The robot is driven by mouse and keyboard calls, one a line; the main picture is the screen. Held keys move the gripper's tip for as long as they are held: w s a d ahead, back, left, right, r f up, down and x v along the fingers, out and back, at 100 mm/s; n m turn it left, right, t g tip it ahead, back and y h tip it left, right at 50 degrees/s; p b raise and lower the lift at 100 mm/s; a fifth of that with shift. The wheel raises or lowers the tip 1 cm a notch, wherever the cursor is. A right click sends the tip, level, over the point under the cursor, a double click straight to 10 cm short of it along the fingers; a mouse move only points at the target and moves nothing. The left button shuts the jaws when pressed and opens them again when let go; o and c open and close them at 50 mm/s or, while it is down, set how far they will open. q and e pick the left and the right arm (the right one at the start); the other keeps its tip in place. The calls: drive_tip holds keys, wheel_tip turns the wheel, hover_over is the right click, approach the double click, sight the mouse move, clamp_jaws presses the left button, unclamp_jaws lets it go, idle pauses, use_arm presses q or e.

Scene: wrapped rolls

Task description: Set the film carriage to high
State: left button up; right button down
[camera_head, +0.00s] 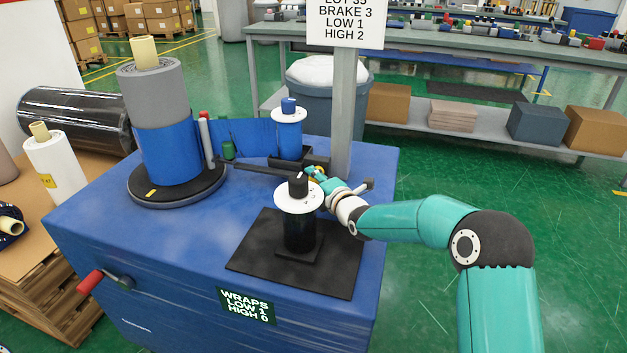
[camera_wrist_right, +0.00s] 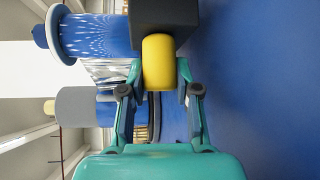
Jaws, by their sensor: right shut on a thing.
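The film carriage is a black block (camera_wrist_right: 165,18) beside the post, with a blue film roll (camera_head: 289,140) standing upright on it under a white disc and blue knob. It sits low, near the blue machine top. The blue film stretches left to the wrapped roll (camera_head: 168,150), blue below and grey above, on a black turntable. My right gripper (camera_wrist_right: 157,75) is shut on a yellow knob (camera_wrist_right: 158,50) at the carriage block. In the head view the fingers are small and partly hidden behind the dial stand. My left gripper is not in view.
A black dial stand (camera_head: 299,230) with a white dial stands on a dark mat in front of the gripper. A grey post (camera_head: 343,120) carries a sign reading brake 3, low 1, high 2. A label (camera_head: 246,306) reads wraps low 1, high 0.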

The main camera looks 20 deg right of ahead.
wheel_tip(320, 180, up, 12)
drive_tip(key=shift+p, duration=0.35)
drive_tip(key=shift+d, duration=0.1)
drive_tip(key=c, duration=0.9)
unclamp_jaws()
drive_tip(key=shift+c, duration=0.2)
drive_tip(key=shift+o, duration=0.7)
drive_tip(key=shift+f, duration=0.2)
drive_tip(key=shift+s, duration=0.15)
drive_tip(key=v, duration=1.1)
drive_tip(key=shift+s, duration=0.35)
